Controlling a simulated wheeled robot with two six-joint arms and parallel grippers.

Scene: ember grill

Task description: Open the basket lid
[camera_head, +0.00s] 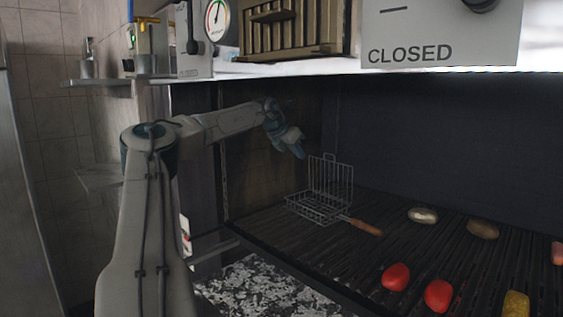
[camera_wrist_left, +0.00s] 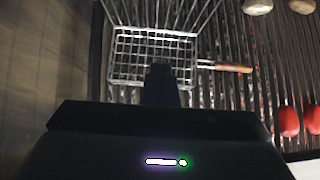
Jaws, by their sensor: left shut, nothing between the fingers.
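A wire grill basket (camera_head: 318,208) with a wooden handle (camera_head: 364,227) lies on the grill grate. Its wire lid (camera_head: 331,178) stands roughly upright, hinged at the back edge, and the basket looks empty. My left gripper (camera_head: 300,153) is shut and empty, above and a little left of the lid, apart from it as far as I can tell. In the left wrist view the basket (camera_wrist_left: 125,67) lies beyond the shut dark fingers (camera_wrist_left: 160,76), with its handle (camera_wrist_left: 232,67) to the right and the lid (camera_wrist_left: 160,12) at the top. My right gripper is not in view.
Red vegetables (camera_head: 396,277) and a yellow piece (camera_head: 516,304) lie at the grate's front right. Pale potato-like pieces (camera_head: 423,215) lie right of the basket. An ash bed (camera_head: 262,285) is below the front edge. A "CLOSED" panel (camera_head: 440,35) hangs above the opening.

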